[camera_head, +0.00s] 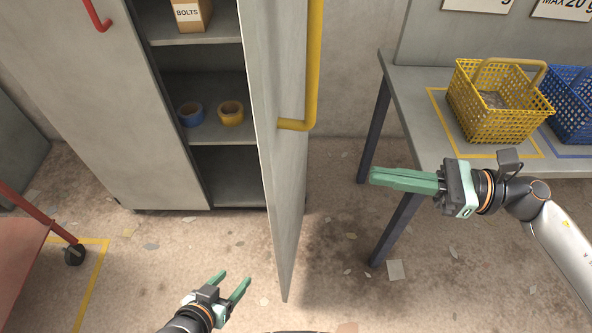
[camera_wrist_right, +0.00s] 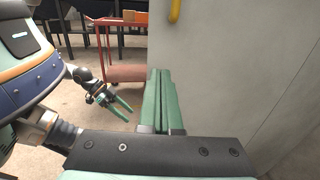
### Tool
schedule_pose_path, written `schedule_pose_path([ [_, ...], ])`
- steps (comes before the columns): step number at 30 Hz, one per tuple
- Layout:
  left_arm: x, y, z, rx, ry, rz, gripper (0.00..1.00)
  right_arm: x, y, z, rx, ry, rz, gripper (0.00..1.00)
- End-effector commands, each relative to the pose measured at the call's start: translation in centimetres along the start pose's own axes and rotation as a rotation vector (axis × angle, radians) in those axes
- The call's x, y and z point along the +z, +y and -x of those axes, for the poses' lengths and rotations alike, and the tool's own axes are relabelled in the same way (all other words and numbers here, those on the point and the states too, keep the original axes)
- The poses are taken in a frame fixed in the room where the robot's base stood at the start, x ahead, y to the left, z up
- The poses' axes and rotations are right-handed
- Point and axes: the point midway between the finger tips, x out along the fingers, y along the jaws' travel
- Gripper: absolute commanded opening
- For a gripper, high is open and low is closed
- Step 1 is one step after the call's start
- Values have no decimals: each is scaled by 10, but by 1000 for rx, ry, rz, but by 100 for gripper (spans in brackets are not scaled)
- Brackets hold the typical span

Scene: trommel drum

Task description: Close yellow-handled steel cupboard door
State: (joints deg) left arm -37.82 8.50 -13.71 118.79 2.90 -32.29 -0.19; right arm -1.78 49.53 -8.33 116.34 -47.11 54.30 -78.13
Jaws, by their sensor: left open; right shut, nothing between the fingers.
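The steel cupboard's yellow-handled door (camera_head: 281,190) stands wide open, its edge swung out toward me. Its yellow handle (camera_head: 313,65) is a vertical bar on the door's right face. The grey door panel (camera_wrist_right: 240,60) fills the right of the right wrist view, with the lower end of the handle (camera_wrist_right: 174,10) at the top. My right gripper (camera_head: 372,177) is shut and empty, to the right of the door and apart from it. My left gripper (camera_head: 235,280) is open and empty, low in front of the cupboard, left of the door's lower edge.
The cupboard's other door (camera_head: 115,100), with a red handle (camera_head: 97,17), is closed. Shelves hold a BOLTS box (camera_head: 192,14), blue tape (camera_head: 190,114) and yellow tape (camera_head: 231,113). A table (camera_head: 408,105) with a yellow basket (camera_head: 490,118) and a blue basket (camera_head: 577,115) stands right. A red cart (camera_head: 25,235) is left.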

Motion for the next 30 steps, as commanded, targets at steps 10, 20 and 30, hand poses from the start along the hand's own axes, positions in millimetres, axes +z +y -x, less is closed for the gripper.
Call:
schedule_pose_path([
  [10,-9,1,6,0,4,-1,62,4,2,-45,11,2,17,0],
  [20,-13,1,11,-1,-2,0,62,3,2,-112,8,2,13,0],
  [30,-16,2,12,1,-1,0,62,-1,2,-139,7,5,11,0],
])
